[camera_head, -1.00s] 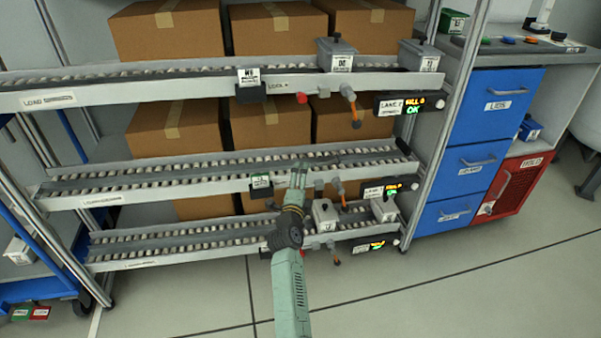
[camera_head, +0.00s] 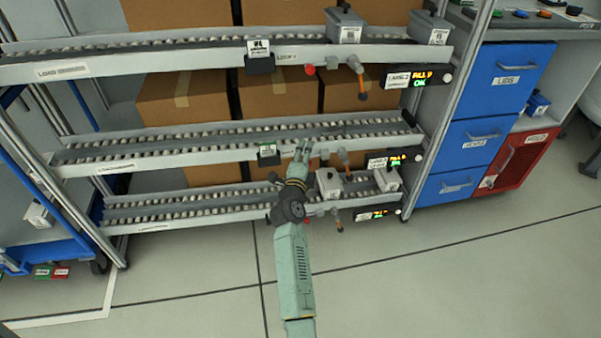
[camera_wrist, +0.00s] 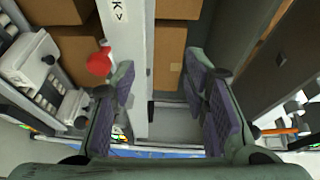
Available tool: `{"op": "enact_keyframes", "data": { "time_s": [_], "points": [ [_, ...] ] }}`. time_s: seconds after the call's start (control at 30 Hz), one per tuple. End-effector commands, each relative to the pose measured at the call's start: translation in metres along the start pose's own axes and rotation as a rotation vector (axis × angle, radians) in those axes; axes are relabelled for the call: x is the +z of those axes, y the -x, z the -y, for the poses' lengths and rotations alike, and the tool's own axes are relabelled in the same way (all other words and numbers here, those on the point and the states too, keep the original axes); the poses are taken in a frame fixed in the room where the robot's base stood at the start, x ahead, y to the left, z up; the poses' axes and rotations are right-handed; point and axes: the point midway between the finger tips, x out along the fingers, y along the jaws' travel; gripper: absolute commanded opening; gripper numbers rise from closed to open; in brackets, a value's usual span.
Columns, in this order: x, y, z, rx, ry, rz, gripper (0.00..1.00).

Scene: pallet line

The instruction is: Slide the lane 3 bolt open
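My gripper (camera_head: 303,147) is at the front rail of the middle lane (camera_head: 200,155) in the head view. In the wrist view, my gripper (camera_wrist: 160,72) is open and empty, its two dark-padded fingers wide apart. A pale rail (camera_wrist: 124,35) with lettering ending in "K>" runs between them. A red ball knob (camera_wrist: 98,62) shows just outside the left finger, near its tip; I cannot tell whether they touch. The top lane has a similar red knob (camera_head: 309,69). The middle lane's display (camera_head: 385,161) is too small to read, so which bolt is lane 3's is unclear.
Orange-tipped levers hang by the top lane (camera_head: 357,74) and middle lane (camera_head: 344,160). Another orange handle (camera_wrist: 277,131) is right of the fingers. Grey bins (camera_head: 330,183) sit on the bottom lane. Cartons (camera_head: 185,100) stand behind. The floor in front is clear.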

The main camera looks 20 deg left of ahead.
Motion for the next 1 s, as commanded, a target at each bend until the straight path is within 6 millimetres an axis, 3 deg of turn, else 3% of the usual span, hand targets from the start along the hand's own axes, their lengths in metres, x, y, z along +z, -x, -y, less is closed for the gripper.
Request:
{"op": "enact_keyframes", "data": {
  "time_s": [1.0],
  "points": [
    [-0.002, 0.073, -0.015, 0.017, 0.002, -0.003, 0.41]
  ]
}}
